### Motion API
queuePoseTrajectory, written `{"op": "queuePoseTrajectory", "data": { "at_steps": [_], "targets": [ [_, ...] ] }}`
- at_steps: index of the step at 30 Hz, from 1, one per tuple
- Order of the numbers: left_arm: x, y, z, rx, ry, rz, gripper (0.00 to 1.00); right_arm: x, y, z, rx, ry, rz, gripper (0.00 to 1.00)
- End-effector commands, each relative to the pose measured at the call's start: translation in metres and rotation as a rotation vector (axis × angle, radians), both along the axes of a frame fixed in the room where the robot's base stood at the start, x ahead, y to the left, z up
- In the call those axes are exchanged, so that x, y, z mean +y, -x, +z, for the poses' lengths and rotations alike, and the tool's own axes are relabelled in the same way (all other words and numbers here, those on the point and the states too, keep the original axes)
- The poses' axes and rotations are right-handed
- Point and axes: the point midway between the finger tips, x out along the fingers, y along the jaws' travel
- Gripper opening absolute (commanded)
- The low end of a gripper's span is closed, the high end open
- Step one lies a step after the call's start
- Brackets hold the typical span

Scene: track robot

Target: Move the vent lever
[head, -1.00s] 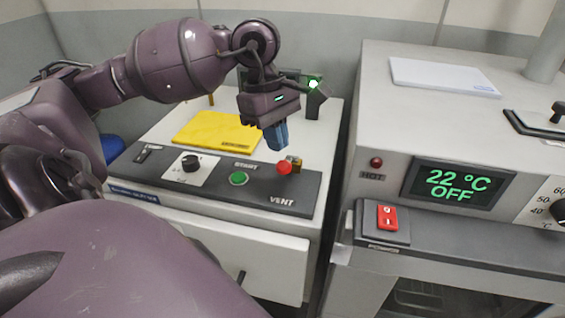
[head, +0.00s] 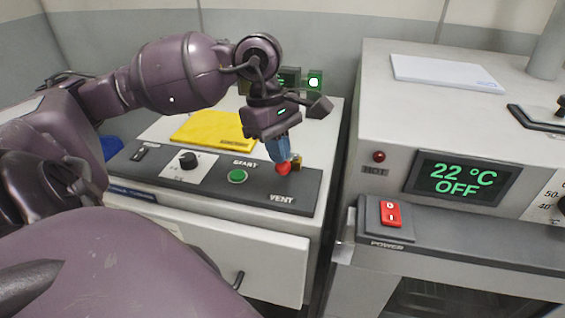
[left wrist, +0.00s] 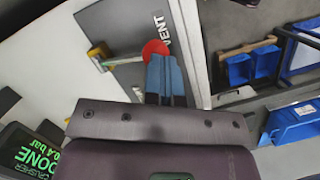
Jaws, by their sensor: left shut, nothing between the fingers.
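The vent lever has a red ball knob (head: 283,169) and a brass base (head: 296,162) on the dark control panel (head: 262,196), above the VENT label. My left gripper (head: 279,160) is shut, with its blue fingers pointing down at the knob and nothing between them. In the head view the fingertips overlap the knob; whether they touch it I cannot tell. In the left wrist view the red knob (left wrist: 155,49) shows just beyond the blue fingertips (left wrist: 163,62), with the brass base (left wrist: 98,52) to its left. My right gripper is not in view.
The panel also carries a green START button (head: 237,176) and a black dial (head: 188,160). A yellow folder-like item (head: 213,131) lies behind it. At right stands an oven with a display (head: 462,179) reading 22 °C OFF and a red power switch (head: 390,213).

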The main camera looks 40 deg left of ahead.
Motion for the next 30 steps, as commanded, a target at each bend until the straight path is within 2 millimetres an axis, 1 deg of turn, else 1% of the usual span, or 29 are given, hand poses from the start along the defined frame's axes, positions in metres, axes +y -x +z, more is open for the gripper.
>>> {"op": "queuePoseTrajectory", "data": {
  "at_steps": [1,3,10,12,17,20,24,27,30],
  "targets": [
    [0.000,0.000,-0.010,0.001,-0.001,0.001,0.00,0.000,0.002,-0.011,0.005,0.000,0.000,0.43],
    [0.000,-0.001,-0.016,0.003,-0.001,0.000,0.00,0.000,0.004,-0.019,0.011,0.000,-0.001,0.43],
    [0.000,0.000,-0.034,0.003,-0.002,0.001,0.00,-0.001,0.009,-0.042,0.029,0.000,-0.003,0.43],
    [0.000,0.000,-0.029,0.000,-0.001,0.001,0.00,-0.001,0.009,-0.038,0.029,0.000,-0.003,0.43],
    [0.002,0.000,-0.028,0.000,-0.002,0.002,0.00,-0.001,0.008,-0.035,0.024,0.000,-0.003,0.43],
    [0.010,0.000,-0.025,0.002,-0.002,0.005,0.00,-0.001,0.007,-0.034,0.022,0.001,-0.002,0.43],
    [0.027,0.000,-0.020,0.002,-0.002,0.006,0.00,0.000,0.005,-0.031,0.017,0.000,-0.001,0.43],
    [0.031,0.000,-0.018,0.001,-0.001,0.001,0.00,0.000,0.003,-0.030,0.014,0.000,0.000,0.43],
    [0.030,-0.001,-0.018,0.001,0.000,0.000,0.00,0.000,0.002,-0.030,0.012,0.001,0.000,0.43]
  ]
}}
